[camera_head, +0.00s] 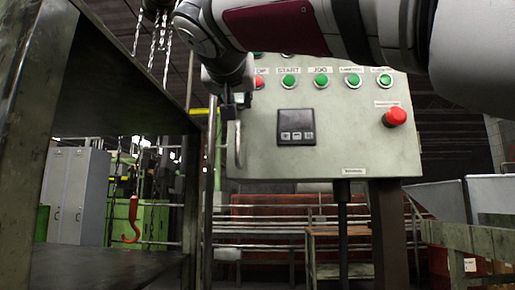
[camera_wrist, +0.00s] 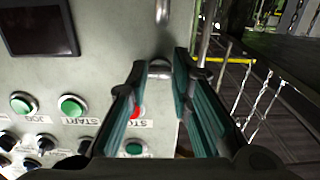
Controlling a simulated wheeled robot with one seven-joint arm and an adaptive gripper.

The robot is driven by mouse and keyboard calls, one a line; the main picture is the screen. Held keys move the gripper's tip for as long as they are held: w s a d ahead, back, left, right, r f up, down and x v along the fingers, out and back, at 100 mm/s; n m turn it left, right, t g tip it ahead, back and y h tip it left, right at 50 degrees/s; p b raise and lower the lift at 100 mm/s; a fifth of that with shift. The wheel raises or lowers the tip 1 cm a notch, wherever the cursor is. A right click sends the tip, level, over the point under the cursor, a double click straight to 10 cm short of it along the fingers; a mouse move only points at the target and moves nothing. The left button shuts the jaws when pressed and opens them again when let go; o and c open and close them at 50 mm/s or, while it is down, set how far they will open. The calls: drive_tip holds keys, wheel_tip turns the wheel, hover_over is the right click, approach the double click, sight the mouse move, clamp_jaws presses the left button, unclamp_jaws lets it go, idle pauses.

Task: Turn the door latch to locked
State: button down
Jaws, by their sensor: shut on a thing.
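A grey control panel (camera_head: 350,145) carries a metal bar handle (camera_head: 238,148) at its left edge; I take this handle for the door latch. My gripper (camera_head: 231,108) is at the upper end of the handle, below my arm. In the wrist view, my gripper's two green-lined fingers (camera_wrist: 160,66) stand on either side of the rounded metal end of the handle (camera_wrist: 159,72), shut on it. Another stretch of the handle shows beyond the fingertips. The exact contact is partly hidden by the fingers, and I cannot tell the latch's locked state.
Green buttons (camera_head: 321,80), a red button (camera_head: 396,116) and a small dark display (camera_head: 296,127) are on the panel. A dark metal machine frame (camera_head: 60,110) stands at left, with hanging twisted rods (camera_head: 152,42) and a red hook (camera_head: 133,220).

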drive_tip(key=n+p, duration=0.2)
drive_tip(key=n, duration=0.3)
drive_tip(key=shift+d+r, duration=0.1)
drive_tip(key=n+p, duration=0.2)
drive_tip(key=n, duration=0.1)
drive_tip(key=shift+n, duration=0.3)
drive_tip(key=n+p, duration=0.3)
drive_tip(key=n, duration=0.2)
drive_tip(key=shift+d+r, duration=0.1)
drive_tip(key=shift+r, duration=0.05)
drive_tip(key=shift+n+p, duration=1.15)
drive_tip(key=shift+n, duration=0.85)
drive_tip(key=c, duration=1.4)
unclamp_jaws()
